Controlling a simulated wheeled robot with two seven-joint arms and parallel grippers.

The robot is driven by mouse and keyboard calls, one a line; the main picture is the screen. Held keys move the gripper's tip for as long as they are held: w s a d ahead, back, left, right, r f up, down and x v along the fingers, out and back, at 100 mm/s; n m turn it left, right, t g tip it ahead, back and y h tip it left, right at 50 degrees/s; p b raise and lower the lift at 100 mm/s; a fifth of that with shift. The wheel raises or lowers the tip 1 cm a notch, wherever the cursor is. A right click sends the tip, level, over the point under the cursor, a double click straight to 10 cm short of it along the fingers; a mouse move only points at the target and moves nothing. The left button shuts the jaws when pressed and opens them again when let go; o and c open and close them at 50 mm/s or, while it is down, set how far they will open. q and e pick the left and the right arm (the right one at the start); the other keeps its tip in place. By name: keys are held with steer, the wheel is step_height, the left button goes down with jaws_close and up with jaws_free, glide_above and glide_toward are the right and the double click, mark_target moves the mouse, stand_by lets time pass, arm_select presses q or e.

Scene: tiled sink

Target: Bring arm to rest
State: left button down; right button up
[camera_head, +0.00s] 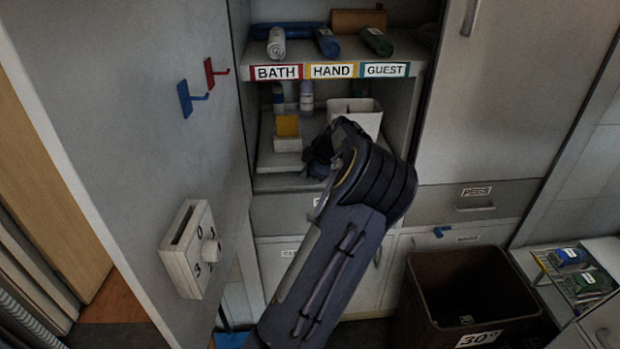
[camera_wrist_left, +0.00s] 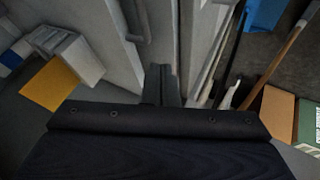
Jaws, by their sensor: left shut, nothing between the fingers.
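My left arm (camera_head: 325,255) rises from the bottom middle of the head view and bends in front of the open cabinet. My left gripper (camera_head: 318,160) is a dark shape at the arm's far end, partly hidden by the wrist, in front of the lower shelf. In the left wrist view the left gripper's fingers (camera_wrist_left: 161,84) are together with nothing between them. My right gripper is in neither view.
The shelf labelled BATH, HAND and GUEST (camera_head: 330,72) holds rolled towels. A white container (camera_head: 357,113) and yellow-fronted box (camera_head: 288,128) stand below. An open door with hooks and a dial box (camera_head: 190,250) is left. A brown bin (camera_head: 470,265) stands right.

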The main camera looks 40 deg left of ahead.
arm_select(q)
steer(key=v, duration=0.7)
steer(key=shift+d+r, duration=0.2)
steer(key=shift+r, duration=0.1)
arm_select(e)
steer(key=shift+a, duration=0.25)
